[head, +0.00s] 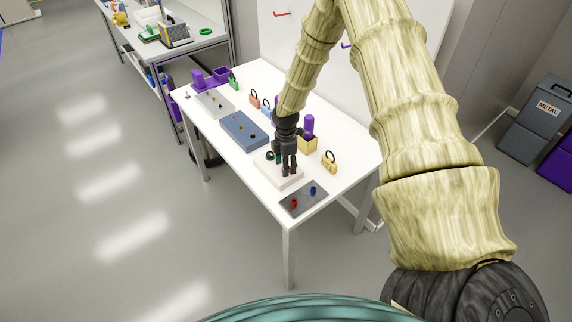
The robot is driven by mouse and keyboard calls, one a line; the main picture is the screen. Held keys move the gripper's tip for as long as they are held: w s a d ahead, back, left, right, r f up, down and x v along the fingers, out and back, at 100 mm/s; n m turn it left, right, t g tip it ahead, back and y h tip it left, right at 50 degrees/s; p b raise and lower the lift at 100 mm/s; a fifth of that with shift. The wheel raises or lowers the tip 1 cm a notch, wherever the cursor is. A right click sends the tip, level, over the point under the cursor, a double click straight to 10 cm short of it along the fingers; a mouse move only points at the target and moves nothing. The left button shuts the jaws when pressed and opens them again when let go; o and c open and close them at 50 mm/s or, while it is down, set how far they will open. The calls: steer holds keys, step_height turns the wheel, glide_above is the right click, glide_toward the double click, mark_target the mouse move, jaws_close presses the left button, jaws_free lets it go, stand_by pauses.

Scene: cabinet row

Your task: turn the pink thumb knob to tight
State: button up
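My gripper (289,172) points down over a cream-coloured block (268,173) near the front end of the white table. A small bit of pink (284,171), which looks like the pink thumb knob, shows at the fingertips. The fingers and my wrist hide most of it. I cannot tell whether the fingers touch it or are closed around it. A dark green knob (270,156) sits on the same block, left of the gripper.
A grey plate (304,197) with red and blue knobs lies in front. A blue block (244,131) and a grey block (214,103) lie further back. Several padlocks, including a yellow one (329,164), and a tan box with a purple cylinder (308,126) stand close by.

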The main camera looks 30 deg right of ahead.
steer(key=shift+f, duration=0.5)
